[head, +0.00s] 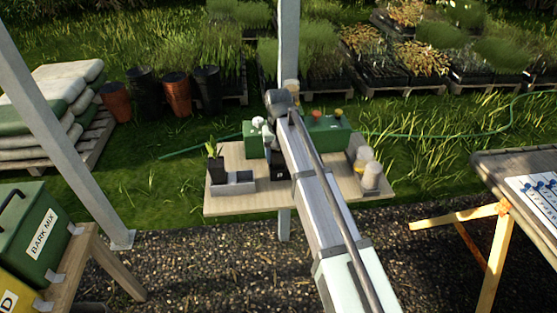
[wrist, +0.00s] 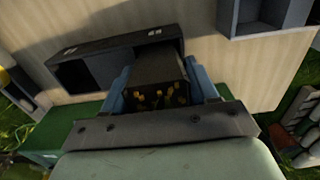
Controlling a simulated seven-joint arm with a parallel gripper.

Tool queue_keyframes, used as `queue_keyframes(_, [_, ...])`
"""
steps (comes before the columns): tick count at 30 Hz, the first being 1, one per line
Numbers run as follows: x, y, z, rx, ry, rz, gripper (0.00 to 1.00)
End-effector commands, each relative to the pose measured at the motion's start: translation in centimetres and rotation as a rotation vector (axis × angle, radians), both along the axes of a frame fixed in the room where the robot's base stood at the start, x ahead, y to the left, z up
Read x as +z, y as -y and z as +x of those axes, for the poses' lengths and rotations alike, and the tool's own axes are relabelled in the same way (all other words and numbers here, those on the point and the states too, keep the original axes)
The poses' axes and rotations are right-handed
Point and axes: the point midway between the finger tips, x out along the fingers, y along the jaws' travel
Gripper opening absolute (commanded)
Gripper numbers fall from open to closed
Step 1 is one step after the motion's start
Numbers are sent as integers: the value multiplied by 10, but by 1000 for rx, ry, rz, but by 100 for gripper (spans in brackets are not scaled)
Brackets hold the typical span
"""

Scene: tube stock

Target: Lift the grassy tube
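My gripper (wrist: 158,88) has its blue fingers against both sides of a dark square tube (wrist: 160,72) in the wrist view. Small yellow bits show at the tube's near end; I cannot tell whether they are grass. The tube overlaps the right part of a black holder (wrist: 95,65); whether it still stands in a slot is hidden. In the head view my arm covers most of the gripper, and the black holder (head: 279,173) shows beside it. Another black tube with a leafy green plant (head: 216,166) stands upright at the board's left, by a grey holder (head: 236,185).
The pale wooden board (head: 240,207) also carries green boxes (head: 328,133) at the back and pale pots (head: 371,176) at the right. A grey post (head: 288,50) rises behind it. A workbench (head: 510,170) stands at the right and bark-mix box (head: 35,235) at the left.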

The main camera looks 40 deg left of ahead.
Motion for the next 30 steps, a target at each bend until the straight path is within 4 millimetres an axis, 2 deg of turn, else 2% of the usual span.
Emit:
queue_keyframes(1, [0,0,0,0,0,0,39])
queue_keyframes(8, [1,0,0,0,0,0,17])
queue_keyframes(17, [7,0,0,0,1,1,16])
queue_keyframes(23, [36,-1,1,0,2,2,16])
queue_keyframes(30, [91,-1,1,0,2,2,16])
